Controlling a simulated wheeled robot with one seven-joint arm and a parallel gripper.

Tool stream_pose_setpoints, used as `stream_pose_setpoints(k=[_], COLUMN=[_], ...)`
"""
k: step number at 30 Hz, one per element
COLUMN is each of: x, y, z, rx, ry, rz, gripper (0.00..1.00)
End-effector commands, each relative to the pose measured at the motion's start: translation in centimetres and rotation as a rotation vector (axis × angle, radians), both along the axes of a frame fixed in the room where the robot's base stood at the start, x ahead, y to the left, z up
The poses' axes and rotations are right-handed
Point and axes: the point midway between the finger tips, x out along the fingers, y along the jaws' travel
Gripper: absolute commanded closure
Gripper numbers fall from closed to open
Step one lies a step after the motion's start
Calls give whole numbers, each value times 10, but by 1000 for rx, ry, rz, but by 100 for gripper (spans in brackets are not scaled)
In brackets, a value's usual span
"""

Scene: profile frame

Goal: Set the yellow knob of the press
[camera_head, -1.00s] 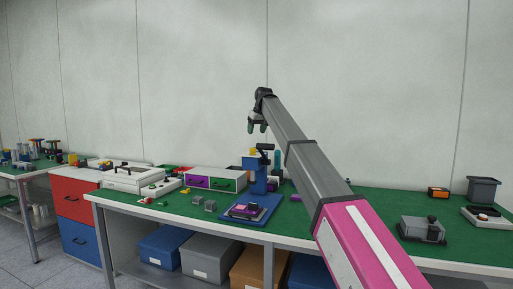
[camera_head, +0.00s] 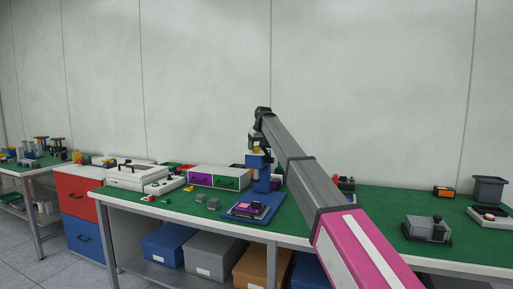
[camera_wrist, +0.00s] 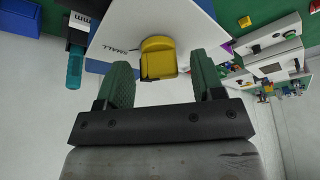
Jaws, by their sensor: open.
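The blue press (camera_head: 262,180) stands on the green bench in the head view, with a purple and dark piece (camera_head: 248,209) on its base. Its yellow knob (camera_head: 256,150) is at the top. In the wrist view the yellow knob (camera_wrist: 158,58) sits on a white plate (camera_wrist: 190,22) that has the word "SMALL" beside the knob. My gripper (camera_wrist: 164,76) is open, its two green fingers on either side of the knob, with a gap visible on each side. In the head view my gripper (camera_head: 253,139) is just above the press, partly hidden by the arm.
A teal-tipped dark part (camera_wrist: 76,62) stands out left of the plate in the wrist view. A grey block device (camera_head: 428,229) and grey bin (camera_head: 488,189) are at the right.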

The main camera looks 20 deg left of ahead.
Motion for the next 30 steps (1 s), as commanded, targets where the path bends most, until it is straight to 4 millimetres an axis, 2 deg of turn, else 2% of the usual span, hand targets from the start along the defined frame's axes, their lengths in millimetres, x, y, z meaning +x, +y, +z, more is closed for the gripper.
stream_pose_setpoints(k=[8, 12, 13, 23, 30], x=[1, 1, 1, 1, 2], y=[1, 1, 1, 0, 0], z=[-2, -2, -2, -2, -2], rx=[0, 0, 0, -1, 0], ry=[0, 0, 0, 1, 0], rz=[0, 0, 0, 29, 154], gripper=[38, 84, 88, 88, 88])
